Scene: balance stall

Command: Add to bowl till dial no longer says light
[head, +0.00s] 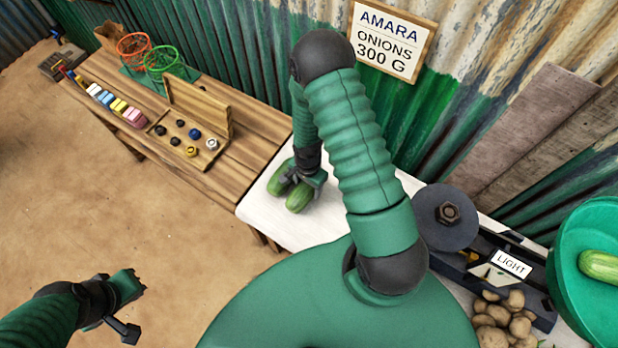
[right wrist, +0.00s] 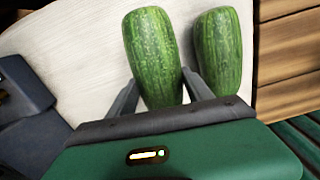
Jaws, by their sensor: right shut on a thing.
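Two green striped cucumbers lie side by side on the white tabletop (head: 310,232). In the right wrist view, the left cucumber (right wrist: 150,55) is between the fingers of my right gripper (right wrist: 160,92), which is shut on it. The other cucumber (right wrist: 219,48) lies just outside the right finger. In the head view my right gripper (head: 312,180) is over the pair. A green bowl (head: 567,262) at the right edge holds a cucumber (head: 600,265). The dial card (head: 511,264) beside it reads LIGHT. My left gripper (head: 130,306) is open and empty over the ground.
Brown round vegetables (head: 505,322) are heaped in front. A wall sign (head: 388,40) reads AMARA ONIONS 300 G. A wooden bench (head: 240,135) at left carries a box of knobs and wire baskets.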

